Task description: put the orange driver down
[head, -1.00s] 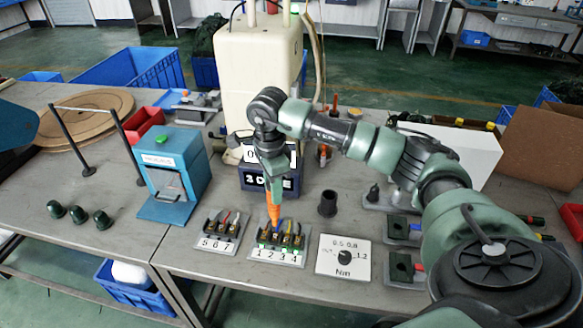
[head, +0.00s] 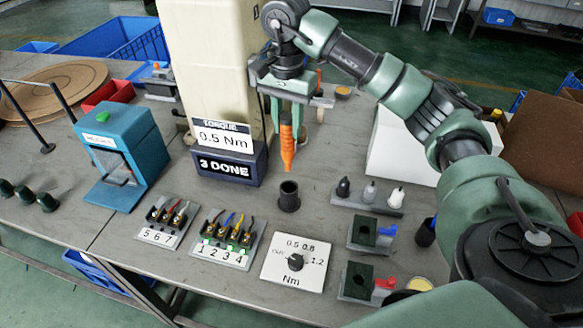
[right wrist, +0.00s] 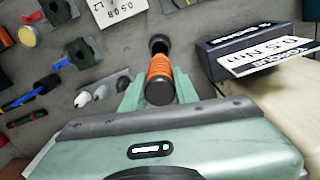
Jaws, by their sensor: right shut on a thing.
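The orange driver (head: 287,146) hangs tip down in my right gripper (head: 285,120), in the air above the table. The right gripper is shut on it; the right wrist view also shows the orange driver (right wrist: 160,75) between the fingers. Its tip is just above and in line with a dark round cup (head: 289,196), which stands upright on the table. In the right wrist view the cup (right wrist: 158,42) shows beyond the driver. The tip and cup look apart in the head view. My left gripper is not in view.
The terminal blocks marked 1 2 3 4 (head: 226,240) and 5 6 7 (head: 166,222) lie at the left. A torque dial card (head: 295,262) lies in front. A display reading 0.5 Nm and 3 DONE (head: 228,160) stands left of the driver. A rack of bulb-shaped pieces (head: 368,198) is right of the cup.

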